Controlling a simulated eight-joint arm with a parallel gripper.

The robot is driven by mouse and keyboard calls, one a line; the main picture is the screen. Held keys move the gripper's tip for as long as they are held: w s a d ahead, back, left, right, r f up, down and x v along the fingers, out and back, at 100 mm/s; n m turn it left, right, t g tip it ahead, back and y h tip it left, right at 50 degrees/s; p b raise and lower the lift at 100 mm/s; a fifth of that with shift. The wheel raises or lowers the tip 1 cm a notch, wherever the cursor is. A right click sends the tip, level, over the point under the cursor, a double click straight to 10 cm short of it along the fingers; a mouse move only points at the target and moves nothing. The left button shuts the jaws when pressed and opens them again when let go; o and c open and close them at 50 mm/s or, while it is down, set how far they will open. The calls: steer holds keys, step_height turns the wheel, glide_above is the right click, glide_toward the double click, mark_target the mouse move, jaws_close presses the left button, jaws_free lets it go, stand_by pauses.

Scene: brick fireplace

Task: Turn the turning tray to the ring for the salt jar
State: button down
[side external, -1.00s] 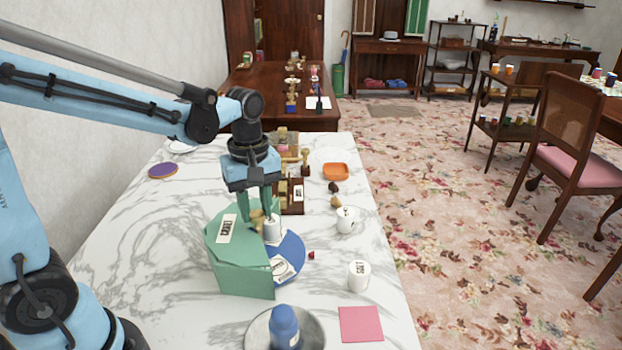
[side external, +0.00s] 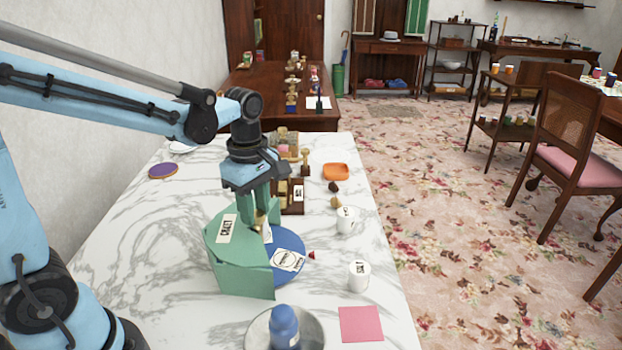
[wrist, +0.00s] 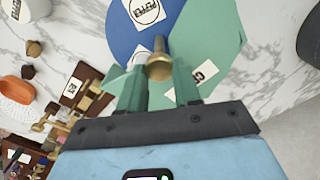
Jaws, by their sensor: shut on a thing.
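The turning tray is a blue disc (side external: 290,243), partly covered by a green housing (side external: 240,265). A white label with a printed ring (side external: 289,260) lies on its open part, and it also shows in the wrist view (wrist: 145,12). My gripper (side external: 260,218) points down at the housing's edge. In the wrist view its fingers are shut on a brass peg (wrist: 159,64) on the tray. A small red marker (side external: 311,255) sits beside the tray's rim. Two white labelled jars (side external: 346,220) (side external: 358,275) stand right of the tray; I cannot read which is salt.
A round metal plate with a blue bottle (side external: 285,325) and a pink square (side external: 361,324) lie at the near end. An orange dish (side external: 336,172) and a dark wooden stand (side external: 292,197) are farther back.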

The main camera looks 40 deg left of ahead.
steer(key=shift+s+n, duration=0.1)
steer(key=shift+n, duration=3.5)
steer(key=shift+d+n, duration=0.1)
steer(key=shift+n, duration=3.6)
steer(key=c, duration=0.8)
jaws_free()
steer(key=shift+r, duration=0.1)
step_height(320, 180, up, 12)
steer(key=shift+f, duration=0.1)
